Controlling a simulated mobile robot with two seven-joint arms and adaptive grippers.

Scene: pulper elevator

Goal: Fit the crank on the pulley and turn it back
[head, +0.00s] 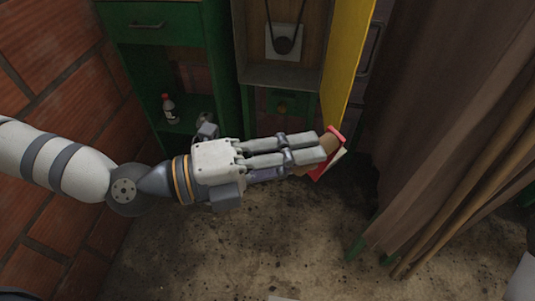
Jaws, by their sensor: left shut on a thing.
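My left gripper (318,150) reaches in from the left and is shut on a red piece with a brown, wood-like grip, which looks like the crank (337,134). The fingers hide much of it, and a red and pale edge shows below them. The crank is held in the air, apart from the pulley. My right gripper is not in view.
The cabinet's yellow door (349,65) stands open at its right. A green cupboard (160,60) with a small bottle (168,107) is at left. A brown curtain (450,120) and wooden poles (465,190) stand at right. The concrete floor (270,250) below is mostly clear.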

